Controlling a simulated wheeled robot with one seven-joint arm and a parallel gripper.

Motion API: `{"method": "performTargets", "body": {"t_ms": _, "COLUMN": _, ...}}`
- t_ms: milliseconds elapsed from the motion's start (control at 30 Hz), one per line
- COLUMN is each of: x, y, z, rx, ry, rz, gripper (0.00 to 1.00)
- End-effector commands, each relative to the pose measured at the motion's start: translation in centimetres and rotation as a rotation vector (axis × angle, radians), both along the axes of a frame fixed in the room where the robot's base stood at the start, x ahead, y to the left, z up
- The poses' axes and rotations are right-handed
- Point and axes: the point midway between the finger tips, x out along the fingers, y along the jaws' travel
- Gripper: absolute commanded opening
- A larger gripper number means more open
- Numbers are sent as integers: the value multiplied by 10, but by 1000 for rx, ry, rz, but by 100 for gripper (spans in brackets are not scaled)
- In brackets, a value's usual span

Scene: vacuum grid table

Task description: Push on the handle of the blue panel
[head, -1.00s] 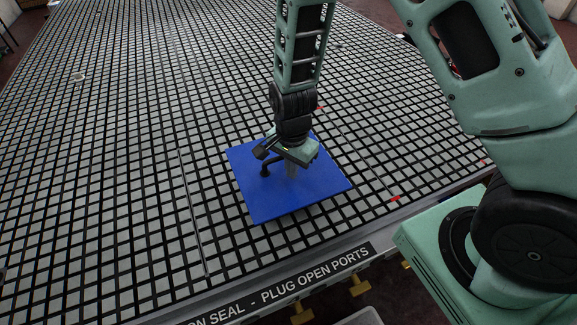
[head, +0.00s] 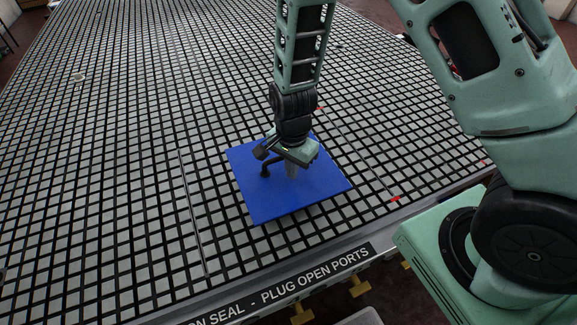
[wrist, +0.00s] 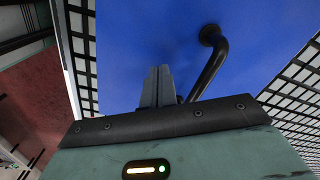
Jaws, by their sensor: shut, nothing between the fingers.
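The blue panel (head: 280,198) lies flat on the grid table, near its front edge. Its black handle (head: 265,168) stands up from the panel and is partly hidden by my gripper in the head view. My gripper (head: 291,174) points down over the panel, just right of the visible end of the handle. In the wrist view the shut fingers (wrist: 157,85) are together with nothing between them. The bent handle (wrist: 213,65) runs beside them on the right, its near end hidden behind my gripper. I cannot tell whether the fingers touch the handle or the panel.
The grid table (head: 120,150) is mostly clear around the panel. A small red piece (head: 395,199) lies to the panel's right, near the front edge. A small light object (head: 78,78) sits far off at the left. A lettered rail (head: 280,288) runs along the front edge.

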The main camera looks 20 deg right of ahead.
Motion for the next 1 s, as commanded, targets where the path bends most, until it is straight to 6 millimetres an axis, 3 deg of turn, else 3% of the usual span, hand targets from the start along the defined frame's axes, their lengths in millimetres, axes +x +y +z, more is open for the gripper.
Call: {"method": "performTargets", "body": {"t_ms": 1000, "x": 11, "y": 0, "z": 0, "rx": 0, "ry": 0, "rz": 0, "gripper": 0}}
